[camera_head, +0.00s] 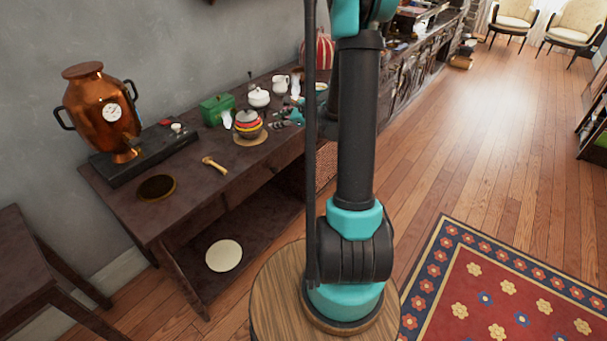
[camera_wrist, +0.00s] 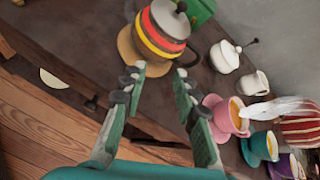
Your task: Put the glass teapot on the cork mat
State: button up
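A round tan mat, likely the cork mat (camera_head: 251,140), lies on the dark table; it also shows in the wrist view (camera_wrist: 127,55). A pot with red, yellow and dark bands and a grey lid (camera_head: 247,119) stands over it; in the wrist view this banded pot (camera_wrist: 162,32) covers most of the mat. I cannot tell whether this pot is the glass teapot; no other clear glass teapot can be made out. My gripper (camera_wrist: 160,72) is open, fingers apart and empty, close to the pot and not visibly touching it. In the head view, it is small beside the cups.
A green box (camera_head: 216,109), white lidded pot (camera_head: 259,97), white jug (camera_head: 280,84) and several coloured cups (camera_wrist: 228,115) crowd the table near my gripper. A copper urn (camera_head: 98,110), wooden utensil (camera_head: 214,166) and dark disc (camera_head: 157,187) are at the left. Front-left tabletop is mostly clear.

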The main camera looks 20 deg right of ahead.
jog(key=s+a+n+g+h, duration=0.3)
jog(key=s+n, duration=0.9)
jog(key=s, duration=0.5)
jog(key=s+d+f+n+g+h, duration=0.1)
jog(key=s+d+n+h, duration=0.1)
jog(key=s+n, duration=0.3)
jog(key=s+d+f+n+g+h, duration=0.1)
jog(key=s+d+f+n+h, duration=0.1)
jog(key=s+n, duration=0.4)
jog(key=s, duration=0.4)
jog(key=shift+s+d, duration=0.15)
jog(key=shift+s, duration=0.25)
